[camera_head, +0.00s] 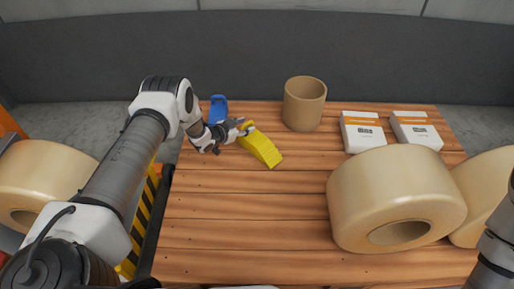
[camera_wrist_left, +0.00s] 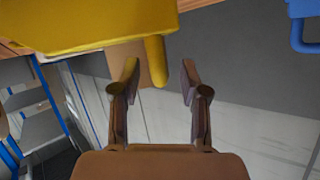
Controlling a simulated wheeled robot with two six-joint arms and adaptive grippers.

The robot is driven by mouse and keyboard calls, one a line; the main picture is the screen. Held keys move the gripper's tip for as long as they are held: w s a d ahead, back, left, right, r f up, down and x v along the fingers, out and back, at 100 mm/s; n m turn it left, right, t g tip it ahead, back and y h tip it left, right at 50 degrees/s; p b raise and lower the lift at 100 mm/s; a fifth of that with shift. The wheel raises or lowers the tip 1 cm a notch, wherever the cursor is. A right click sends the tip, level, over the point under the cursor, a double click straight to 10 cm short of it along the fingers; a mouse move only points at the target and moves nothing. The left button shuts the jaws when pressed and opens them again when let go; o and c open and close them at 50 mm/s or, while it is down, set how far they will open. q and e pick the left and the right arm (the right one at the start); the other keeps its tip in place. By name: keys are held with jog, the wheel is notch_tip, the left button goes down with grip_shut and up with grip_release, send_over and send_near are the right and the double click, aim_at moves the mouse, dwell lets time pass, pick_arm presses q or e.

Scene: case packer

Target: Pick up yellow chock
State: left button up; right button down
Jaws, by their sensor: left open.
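The yellow chock (camera_head: 262,148) lies on the wooden table (camera_head: 240,225), left of the middle. My left gripper (camera_head: 242,129) is open at the chock's far left end. In the left wrist view the yellow chock (camera_wrist_left: 95,22) fills the upper left. A short yellow peg on it points down toward the gap between the open fingers (camera_wrist_left: 158,82). I cannot tell whether the fingers touch it. My right gripper is out of view; only part of my right arm shows at the lower right edge.
A tan cylinder (camera_head: 304,106) and two white boxes (camera_head: 363,134) (camera_head: 416,132) stand at the back. Large cream rolls (camera_head: 390,200) fill the right side. The table's front left is clear.

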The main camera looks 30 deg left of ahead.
pick_arm(q)
grip_shut()
jog(key=shift+r, duration=0.1)
jog(key=shift+r, duration=0.1)
